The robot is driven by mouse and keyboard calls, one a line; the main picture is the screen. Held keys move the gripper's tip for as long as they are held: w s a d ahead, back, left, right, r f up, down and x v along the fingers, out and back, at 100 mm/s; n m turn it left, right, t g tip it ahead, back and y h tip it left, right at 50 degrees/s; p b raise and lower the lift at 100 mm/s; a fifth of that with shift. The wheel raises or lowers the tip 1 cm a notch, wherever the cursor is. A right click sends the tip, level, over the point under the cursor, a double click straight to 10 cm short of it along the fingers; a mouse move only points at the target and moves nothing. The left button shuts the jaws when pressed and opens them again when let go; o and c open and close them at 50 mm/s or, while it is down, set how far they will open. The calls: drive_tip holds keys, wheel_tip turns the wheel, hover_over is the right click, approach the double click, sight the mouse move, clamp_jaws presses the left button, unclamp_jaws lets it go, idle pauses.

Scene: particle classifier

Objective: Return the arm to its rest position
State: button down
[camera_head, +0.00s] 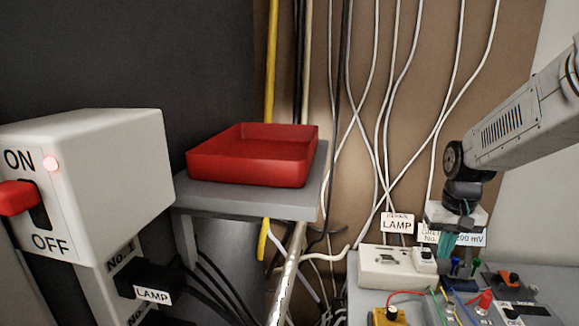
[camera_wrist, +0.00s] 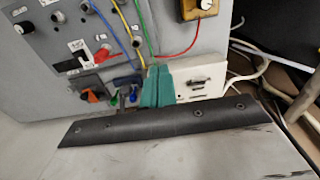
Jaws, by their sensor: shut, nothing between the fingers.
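My arm reaches in from the right edge of the head view. My gripper (camera_head: 447,245) hangs at its end with teal fingers pointing down, over the grey control panel (camera_head: 400,300). In the wrist view the teal fingers (camera_wrist: 157,88) are together with nothing between them. They appear in front of the panel beside a white socket box (camera_wrist: 201,80). The head view shows this white box (camera_head: 392,268) just left of the fingers. Whether the fingertips touch anything is unclear.
A red tray (camera_head: 253,157) sits on a grey stand (camera_head: 310,190) in the middle. A white switch box (camera_head: 110,170) with a red lever (camera_head: 18,197) stands at left. Several cables (camera_head: 375,110) hang behind the panel. Coloured wires (camera_head: 405,293) and plugs crowd the panel near my fingers.

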drive_tip(key=s+a+r, duration=0.2)
drive_tip(key=s+a, duration=0.1)
drive_tip(key=s, duration=0.5)
drive_tip(key=s+a+r+n, duration=0.1)
drive_tip(key=s+a+r, duration=0.1)
drive_tip(key=s, duration=0.7)
drive_tip(key=s+a+r+n+t, duration=0.1)
drive_tip(key=s+a+r, duration=0.2)
drive_tip(key=s, duration=0.6)
drive_tip(key=shift+s+a+r, duration=0.25)
drive_tip(key=shift+a+r, duration=0.05)
drive_tip(key=shift+a, duration=0.05)
